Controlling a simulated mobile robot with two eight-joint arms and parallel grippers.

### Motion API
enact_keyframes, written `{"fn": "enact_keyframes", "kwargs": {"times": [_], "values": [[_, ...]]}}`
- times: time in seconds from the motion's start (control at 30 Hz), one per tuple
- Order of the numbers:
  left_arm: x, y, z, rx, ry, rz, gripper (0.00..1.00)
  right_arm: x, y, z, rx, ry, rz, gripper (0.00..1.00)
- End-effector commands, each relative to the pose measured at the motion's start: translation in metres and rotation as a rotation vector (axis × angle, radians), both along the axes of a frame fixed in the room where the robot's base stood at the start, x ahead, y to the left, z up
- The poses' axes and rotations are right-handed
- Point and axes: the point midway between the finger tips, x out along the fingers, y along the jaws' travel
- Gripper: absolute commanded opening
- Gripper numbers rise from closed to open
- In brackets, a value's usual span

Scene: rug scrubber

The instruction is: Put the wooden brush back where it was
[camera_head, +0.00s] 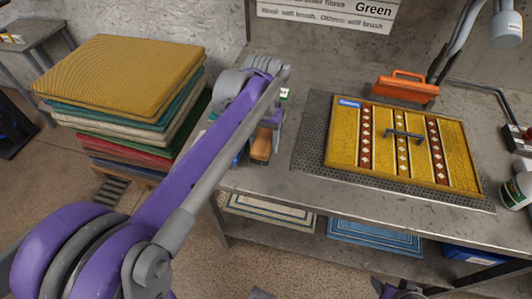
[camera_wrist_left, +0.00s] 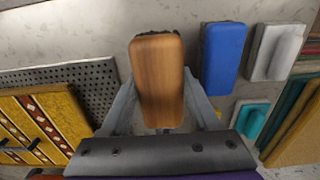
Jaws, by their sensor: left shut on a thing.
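The wooden brush (camera_wrist_left: 157,80) is between the two fingers of my left gripper (camera_wrist_left: 166,108), which is shut on it. Its plain brown wooden back faces the left wrist camera, with a little dark bristle at its far end. In the head view the wooden brush (camera_head: 261,147) shows at the left end of the workbench, below my left gripper (camera_head: 270,118), partly hidden by it. I cannot tell whether the brush touches the bench. The fingers of my right gripper do not show; only a bit of my arm is at the bottom edge.
A blue brush (camera_wrist_left: 223,58) lies right beside the wooden one, then a white brush (camera_wrist_left: 276,52) and a teal-handled one (camera_wrist_left: 250,120). A yellow patterned rug (camera_head: 455,155) lies on a perforated mat (camera_head: 313,135). An orange-handled tool (camera_head: 406,87) is behind it. Stacked rugs (camera_head: 125,70) stand left.

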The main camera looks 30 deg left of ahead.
Motion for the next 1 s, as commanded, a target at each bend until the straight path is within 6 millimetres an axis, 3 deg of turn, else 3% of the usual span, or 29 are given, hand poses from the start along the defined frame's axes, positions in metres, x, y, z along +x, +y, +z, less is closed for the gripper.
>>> {"fn": "enact_keyframes", "kwargs": {"times": [0.4,0.83,0.87,1.0], "values": [[0.0,0.0,-0.051,0.0,0.0,0.0,0.0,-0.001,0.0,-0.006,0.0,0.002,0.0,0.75],[0.0,0.0,-0.058,0.0,0.0,0.0,0.0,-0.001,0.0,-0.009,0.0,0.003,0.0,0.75],[0.0,0.0,-0.058,0.0,0.0,0.0,0.66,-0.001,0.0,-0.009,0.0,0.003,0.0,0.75],[0.0,0.0,-0.057,0.0,0.0,0.0,0.91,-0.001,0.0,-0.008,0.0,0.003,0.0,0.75]]}}
